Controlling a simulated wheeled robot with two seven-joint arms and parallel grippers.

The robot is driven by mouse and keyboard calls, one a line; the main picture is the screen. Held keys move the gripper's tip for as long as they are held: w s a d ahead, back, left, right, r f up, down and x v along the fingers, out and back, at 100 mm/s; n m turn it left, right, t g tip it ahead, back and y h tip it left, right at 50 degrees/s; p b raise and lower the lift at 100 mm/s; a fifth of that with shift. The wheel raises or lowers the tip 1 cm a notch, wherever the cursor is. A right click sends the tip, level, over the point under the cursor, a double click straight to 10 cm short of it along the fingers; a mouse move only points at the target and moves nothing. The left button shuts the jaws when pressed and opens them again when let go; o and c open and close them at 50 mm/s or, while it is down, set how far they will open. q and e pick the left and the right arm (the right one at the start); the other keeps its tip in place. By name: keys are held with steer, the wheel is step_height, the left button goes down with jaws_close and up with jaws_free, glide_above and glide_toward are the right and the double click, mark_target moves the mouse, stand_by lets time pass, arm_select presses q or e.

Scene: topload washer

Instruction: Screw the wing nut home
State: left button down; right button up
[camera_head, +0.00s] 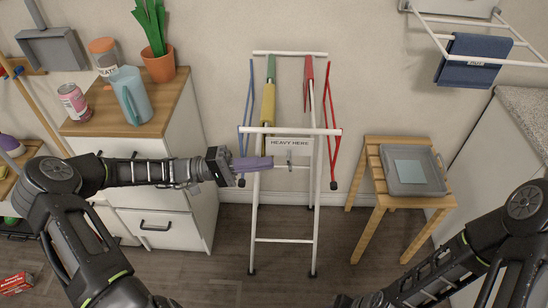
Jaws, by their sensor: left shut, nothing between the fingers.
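A white folding rack (283,240) stands upright against the wall and carries a sign (289,143) reading "HEAVY HERE". A small metal piece (290,159), which may be the wing nut on its bolt, shows just below the sign; it is too small to tell how it is seated. My left gripper (232,167) is shut and empty at the rack's left side. It is close to a purple strip (254,163) on the rack; I cannot tell whether they touch. My right arm comes in at the lower right, its fingers not visible.
A wooden-topped cabinet (185,108) with a blue pitcher (129,97), a can (74,103) and a potted plant (158,65) stands left. A wooden stool (376,160) with a grey tray (434,178) stands right.

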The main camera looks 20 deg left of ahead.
mark_target(289, 163)
arm_select(q)
steer(key=shift+x, duration=1.55)
steer(key=shift+p, duration=0.4)
steer(key=shift+r+y, duration=0.15)
steer(key=shift+y, duration=0.15)
steer(key=shift+r+y+p, duration=0.2)
steer(key=shift+y+p, duration=0.4)
steer(key=shift+p, duration=0.25)
